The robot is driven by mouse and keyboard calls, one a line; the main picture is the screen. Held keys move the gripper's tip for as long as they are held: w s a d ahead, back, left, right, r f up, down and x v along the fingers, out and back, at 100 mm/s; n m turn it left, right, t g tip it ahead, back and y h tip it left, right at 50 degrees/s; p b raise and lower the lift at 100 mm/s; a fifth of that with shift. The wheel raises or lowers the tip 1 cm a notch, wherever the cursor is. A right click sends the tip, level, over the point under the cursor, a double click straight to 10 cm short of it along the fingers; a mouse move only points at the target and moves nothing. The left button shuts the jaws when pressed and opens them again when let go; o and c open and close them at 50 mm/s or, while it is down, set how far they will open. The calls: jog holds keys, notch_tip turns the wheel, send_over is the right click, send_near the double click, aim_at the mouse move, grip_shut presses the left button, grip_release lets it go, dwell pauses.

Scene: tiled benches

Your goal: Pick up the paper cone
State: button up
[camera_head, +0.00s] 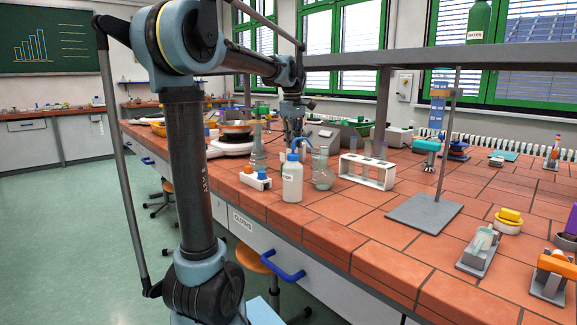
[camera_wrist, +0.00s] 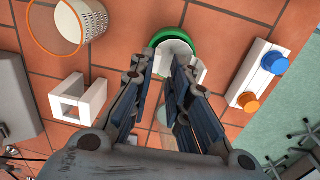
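No plainly separate paper cone shows. The likeliest match is a white, curved, paper-like piece (camera_wrist: 176,46) inside a green ring (camera_wrist: 156,41) in the wrist view, partly hidden by the fingers. I cannot tell its full shape. My gripper (camera_wrist: 163,66) is open, its two fingers apart with the white piece just beyond and between the tips. I cannot tell whether they touch it. In the head view my gripper (camera_head: 293,130) points down over the bench, behind the white bottle, and its fingertips are hard to make out.
A white block with blue and orange knobs (camera_wrist: 248,80) lies to the right, near the bench edge. An orange-rimmed vessel (camera_wrist: 58,40) and a white open block (camera_wrist: 78,100) are left. A bottle (camera_head: 292,183), a flask (camera_head: 322,175) and a tube rack (camera_head: 368,173) stand close by.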

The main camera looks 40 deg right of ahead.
jog(key=shift+d+f, duration=0.15)
jog(key=shift+f, duration=1.15)
jog(key=shift+d+f, duration=0.15)
jog(key=shift+f, duration=1.1)
grip_shut()
